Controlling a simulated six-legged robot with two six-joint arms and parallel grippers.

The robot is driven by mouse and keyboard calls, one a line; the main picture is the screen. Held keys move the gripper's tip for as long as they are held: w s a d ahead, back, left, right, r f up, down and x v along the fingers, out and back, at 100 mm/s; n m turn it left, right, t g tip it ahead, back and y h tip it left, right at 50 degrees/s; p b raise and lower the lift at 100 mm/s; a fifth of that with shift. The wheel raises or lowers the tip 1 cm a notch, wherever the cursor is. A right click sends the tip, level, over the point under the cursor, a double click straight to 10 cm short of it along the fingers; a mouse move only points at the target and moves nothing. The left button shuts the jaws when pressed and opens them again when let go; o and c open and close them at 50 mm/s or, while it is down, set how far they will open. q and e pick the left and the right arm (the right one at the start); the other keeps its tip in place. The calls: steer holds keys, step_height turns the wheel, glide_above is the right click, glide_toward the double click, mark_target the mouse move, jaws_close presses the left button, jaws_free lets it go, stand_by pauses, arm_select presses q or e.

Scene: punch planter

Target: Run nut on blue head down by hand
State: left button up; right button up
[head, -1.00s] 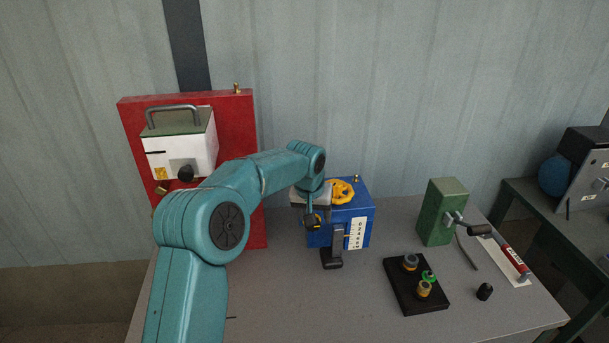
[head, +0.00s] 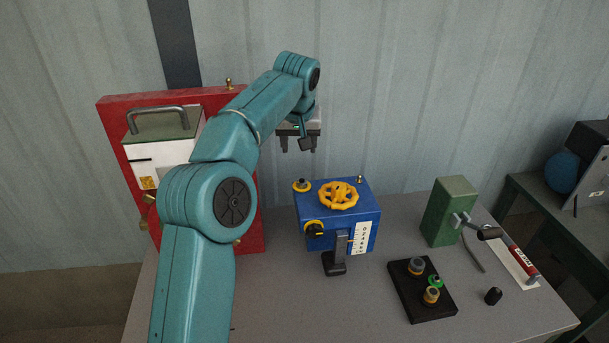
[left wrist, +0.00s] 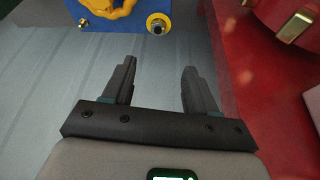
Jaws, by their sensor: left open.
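The blue head (head: 352,222) stands on the bench, with a yellow handwheel (head: 338,195) on top. A yellow nut (head: 301,186) sits around a stud at the top's left corner; it also shows in the left wrist view (left wrist: 158,23) at the top, with the stud through its middle. I cannot tell how far down it sits. My left gripper (head: 297,148) hangs above and behind the blue head, apart from it. Its jaws are open and empty, as the left wrist view (left wrist: 160,68) shows. My right gripper is not in view.
A red panel (head: 252,215) with a white box stands at left. A black tray (head: 418,308) with rings, a black cap (head: 493,296), and a green block (head: 450,211) with a handled tool are at right. The bench front is clear.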

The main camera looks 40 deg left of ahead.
mark_target(302, 181)
arm_select(q)
steer(key=x, duration=0.5)
steer(key=p+x, duration=0.1)
steer(key=x, duration=0.9)
steer(key=shift+w+d+p, duration=0.15)
steer(key=shift+d+p, duration=0.15)
steer(key=shift+d, duration=0.1)
steer(key=shift+a+f, duration=0.3)
steer(key=shift+f, duration=0.25)
steer(key=shift+w+f, duration=0.2)
steer(key=shift+s+r, duration=0.1)
steer(key=shift+s, duration=0.05)
steer(key=c, duration=0.9)
steer(key=shift+c, duration=0.8)
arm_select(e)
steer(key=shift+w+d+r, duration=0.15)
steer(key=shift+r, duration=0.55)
